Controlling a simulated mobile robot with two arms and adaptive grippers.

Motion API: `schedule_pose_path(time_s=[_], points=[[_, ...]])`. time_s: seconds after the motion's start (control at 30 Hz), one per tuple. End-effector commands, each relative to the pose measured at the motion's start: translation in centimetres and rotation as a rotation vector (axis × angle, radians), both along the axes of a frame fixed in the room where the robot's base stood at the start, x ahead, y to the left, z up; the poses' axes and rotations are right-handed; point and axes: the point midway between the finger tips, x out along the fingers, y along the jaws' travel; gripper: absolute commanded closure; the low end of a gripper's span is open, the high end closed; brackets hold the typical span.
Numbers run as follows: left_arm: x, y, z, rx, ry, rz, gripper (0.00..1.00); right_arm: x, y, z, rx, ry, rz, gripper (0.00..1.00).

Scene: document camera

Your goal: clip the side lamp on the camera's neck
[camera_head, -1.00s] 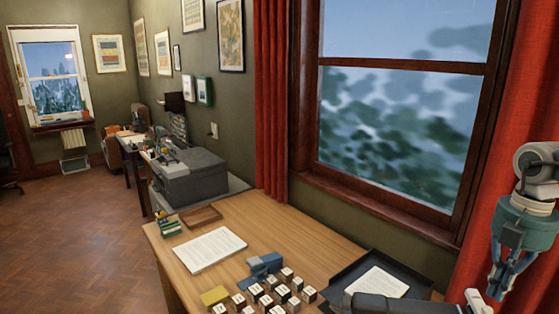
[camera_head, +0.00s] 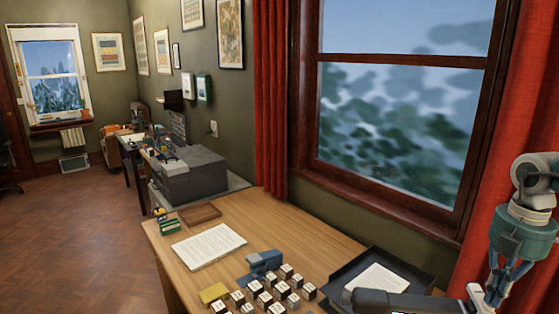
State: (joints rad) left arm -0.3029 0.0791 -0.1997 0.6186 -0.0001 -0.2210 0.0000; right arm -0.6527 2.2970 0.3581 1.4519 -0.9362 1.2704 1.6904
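My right gripper (camera_head: 498,292), with a teal wrist and blue-grey fingers, points down at the lower right, in front of the red curtain. Its fingertips are close to a small white part (camera_head: 476,296) at the end of a dark grey bar (camera_head: 395,301) that crosses the bottom edge. The bar may be part of the document camera; I cannot tell. Whether the fingers touch or hold the white part is unclear. I cannot make out the side lamp or the camera's neck. My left gripper is not in view.
The wooden desk (camera_head: 290,238) holds white paper (camera_head: 208,246), a black tray (camera_head: 345,275) with a sheet, a blue device (camera_head: 263,263), a yellow block (camera_head: 213,293) and several small cubes (camera_head: 265,299). The window and curtain (camera_head: 500,170) stand behind.

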Motion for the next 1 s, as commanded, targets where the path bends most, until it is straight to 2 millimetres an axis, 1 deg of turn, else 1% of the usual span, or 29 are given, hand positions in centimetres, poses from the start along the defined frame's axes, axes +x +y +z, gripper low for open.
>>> schedule_pose_path(time_s=[0.4, 0.77, 0.87, 1.0], points=[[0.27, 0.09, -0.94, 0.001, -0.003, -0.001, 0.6, 0.02, 0.0, -0.68, 0.0, -0.001, 0.0, 1.0], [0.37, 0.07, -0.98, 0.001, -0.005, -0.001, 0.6, -0.03, 0.0, -0.76, 0.0, 0.001, 0.0, 1.0], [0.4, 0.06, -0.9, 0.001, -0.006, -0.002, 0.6, -0.03, 0.0, -0.63, 0.0, 0.001, 0.0, 1.0], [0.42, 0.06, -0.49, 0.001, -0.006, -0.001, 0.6, 0.01, -0.01, 0.17, -0.001, 0.0, 0.0, 1.0]])
